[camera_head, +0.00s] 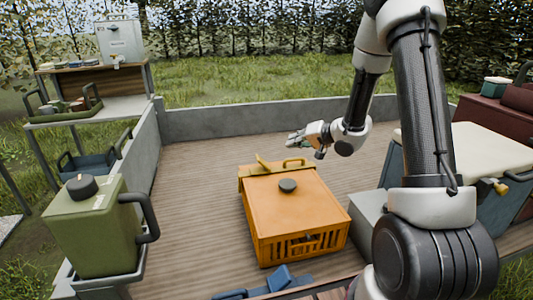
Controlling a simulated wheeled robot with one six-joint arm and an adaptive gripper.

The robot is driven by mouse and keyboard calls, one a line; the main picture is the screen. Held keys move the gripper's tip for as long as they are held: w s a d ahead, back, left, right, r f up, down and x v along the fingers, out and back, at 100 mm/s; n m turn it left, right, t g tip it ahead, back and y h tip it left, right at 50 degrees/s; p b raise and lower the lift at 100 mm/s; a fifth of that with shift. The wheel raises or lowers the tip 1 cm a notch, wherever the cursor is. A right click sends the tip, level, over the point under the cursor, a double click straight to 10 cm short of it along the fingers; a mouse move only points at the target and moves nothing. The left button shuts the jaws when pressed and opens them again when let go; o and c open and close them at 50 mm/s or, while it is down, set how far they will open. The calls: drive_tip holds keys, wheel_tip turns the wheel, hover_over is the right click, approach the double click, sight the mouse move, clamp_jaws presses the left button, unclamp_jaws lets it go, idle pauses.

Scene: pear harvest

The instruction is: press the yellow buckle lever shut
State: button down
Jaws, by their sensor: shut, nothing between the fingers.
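A yellow lever (263,164) sticks up at a tilt from the far left edge of the orange box (262,218); it looks raised, not flat. The box stands on the wooden deck with its lid down. A black knob (288,186) sits on the lid and an orange loop handle (293,162) stands at the far edge. My gripper (291,139) is shut and empty, above and beyond the far edge of the box, apart from the lever. Its fingers point left and are small in view.
A green canister (92,228) stands at the left. A cooler with a cream lid (470,146) and a yellow latch (493,187) stands at the right, beside a grey box (367,222). Deck left of the orange box is clear.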

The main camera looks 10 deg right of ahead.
idle(0.3)
hover_over(267, 165)
drive_tip(key=d, duration=0.1)
drive_tip(key=f, duration=0.6)
drive_tip(key=shift+w+d+f, duration=0.2)
drive_tip(key=shift+w, duration=0.1)
drive_tip(key=shift+a+f, duration=0.55)
drive_tip(key=shift+a, duration=0.05)
